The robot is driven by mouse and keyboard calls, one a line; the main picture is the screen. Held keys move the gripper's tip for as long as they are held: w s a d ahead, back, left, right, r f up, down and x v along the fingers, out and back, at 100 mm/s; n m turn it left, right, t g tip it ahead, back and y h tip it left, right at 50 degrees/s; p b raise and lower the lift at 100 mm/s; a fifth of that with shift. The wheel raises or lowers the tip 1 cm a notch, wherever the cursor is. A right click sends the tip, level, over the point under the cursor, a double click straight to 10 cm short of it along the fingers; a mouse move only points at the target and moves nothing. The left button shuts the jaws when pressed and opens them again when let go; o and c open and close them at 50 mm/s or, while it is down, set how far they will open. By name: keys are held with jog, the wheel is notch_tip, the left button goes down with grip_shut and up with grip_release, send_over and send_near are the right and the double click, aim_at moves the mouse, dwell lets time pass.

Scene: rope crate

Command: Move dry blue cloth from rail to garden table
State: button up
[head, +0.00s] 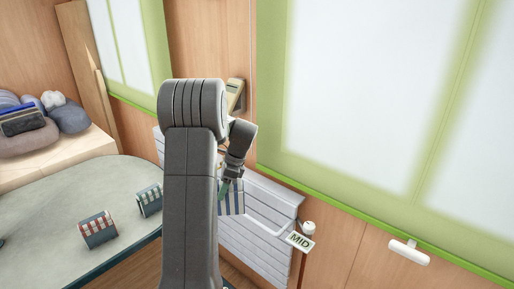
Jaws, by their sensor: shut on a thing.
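My gripper (231,181) is shut at the upper edge of a blue-and-white striped cloth (236,203), which hangs down in front of the white slatted rail (262,240). My arm hides the cloth's left part, and I cannot tell whether the cloth still touches the rail. A small green piece shows by the fingertips; I cannot tell what it is. The grey-green table (60,205) is at the lower left.
A "MID" sign (300,241) and a white knob (308,228) are at the rail's right end. A wooden bench (75,157) with grey stone-like lumps (70,117) stands behind the table. A white handle (408,252) is on the right wall. The table's middle is clear.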

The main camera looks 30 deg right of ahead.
jog(key=s+d+r+m+t+h+p, duration=0.2)
jog(key=s+d+r+m+t, duration=0.1)
jog(key=d+r+m, duration=0.6)
notch_tip(320, 180, up, 3)
jog(key=shift+s+d+f, duration=0.1)
jog(key=shift+s+d, duration=0.35)
jog(key=shift+d, duration=0.6)
jog(key=shift+a, duration=0.1)
jog(key=s+a, duration=0.9)
jog(key=s, duration=0.1)
jog(key=shift+a+b, duration=0.2)
jog(key=shift+b, duration=0.2)
jog(key=shift+s, duration=0.1)
jog(key=shift+f, duration=0.1)
dwell(0.6)
